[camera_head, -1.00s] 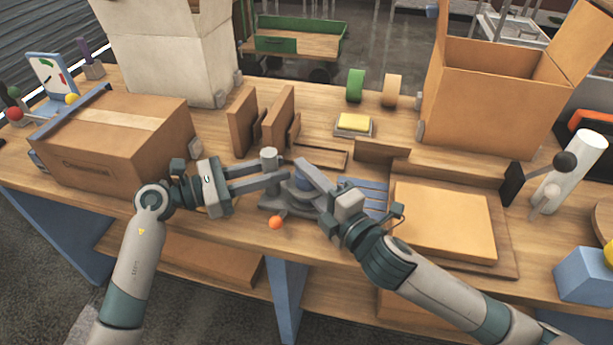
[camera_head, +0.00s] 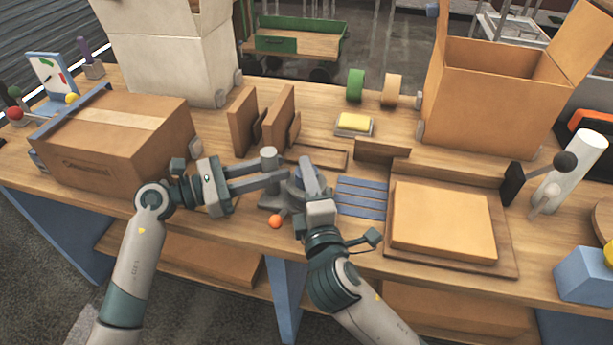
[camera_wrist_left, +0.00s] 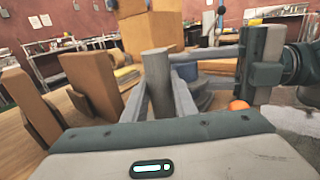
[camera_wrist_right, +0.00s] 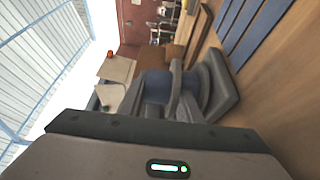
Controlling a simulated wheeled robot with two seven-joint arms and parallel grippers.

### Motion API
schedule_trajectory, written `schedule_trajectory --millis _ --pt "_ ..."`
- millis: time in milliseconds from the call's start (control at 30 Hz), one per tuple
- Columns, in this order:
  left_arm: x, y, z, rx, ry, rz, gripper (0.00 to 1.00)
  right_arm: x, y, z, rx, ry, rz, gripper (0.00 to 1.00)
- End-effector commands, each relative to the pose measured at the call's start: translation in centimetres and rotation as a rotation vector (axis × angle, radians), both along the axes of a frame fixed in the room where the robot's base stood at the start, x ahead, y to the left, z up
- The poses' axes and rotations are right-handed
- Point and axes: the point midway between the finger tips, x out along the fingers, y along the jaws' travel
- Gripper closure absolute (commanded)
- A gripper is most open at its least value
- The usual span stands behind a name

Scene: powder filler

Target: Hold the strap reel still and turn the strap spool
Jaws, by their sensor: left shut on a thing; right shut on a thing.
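The strap reel's grey base (camera_head: 272,202) sits near the front middle of the table, with an upright grey post (camera_head: 269,157) on it. My left gripper (camera_head: 284,175) is shut on this post; the post (camera_wrist_left: 157,75) stands between its fingers in the left wrist view. The blue strap spool (camera_wrist_right: 155,84) is to the right of the post, mostly hidden by fingers in the head view. My right gripper (camera_head: 308,172) is shut on the spool from above and in front. An orange ball (camera_head: 276,221) is at the base's front edge.
Blue slats (camera_head: 362,198) lie right of the reel, beside a tray with a flat cardboard piece (camera_head: 443,220). A taped box (camera_head: 115,140) stands left. Brown upright panels (camera_head: 278,118) and a yellow block (camera_head: 354,121) are behind.

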Motion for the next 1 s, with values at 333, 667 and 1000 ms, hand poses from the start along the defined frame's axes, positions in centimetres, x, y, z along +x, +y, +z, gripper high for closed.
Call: schedule_trajectory --millis 333,667,1000 --pt "-0.16 -0.09 -0.59 0.01 0.006 -0.004 1.0 0.06 0.13 0.61 0.01 -0.011 -0.202 0.91" --pt "-0.19 -0.1 -0.67 0.011 0.008 -0.005 1.0 0.01 0.04 0.69 0.006 -0.012 -0.271 0.91" --pt "-0.19 -0.09 -0.71 0.012 0.008 -0.005 1.0 0.0 0.06 0.77 0.006 -0.014 -0.272 0.91"
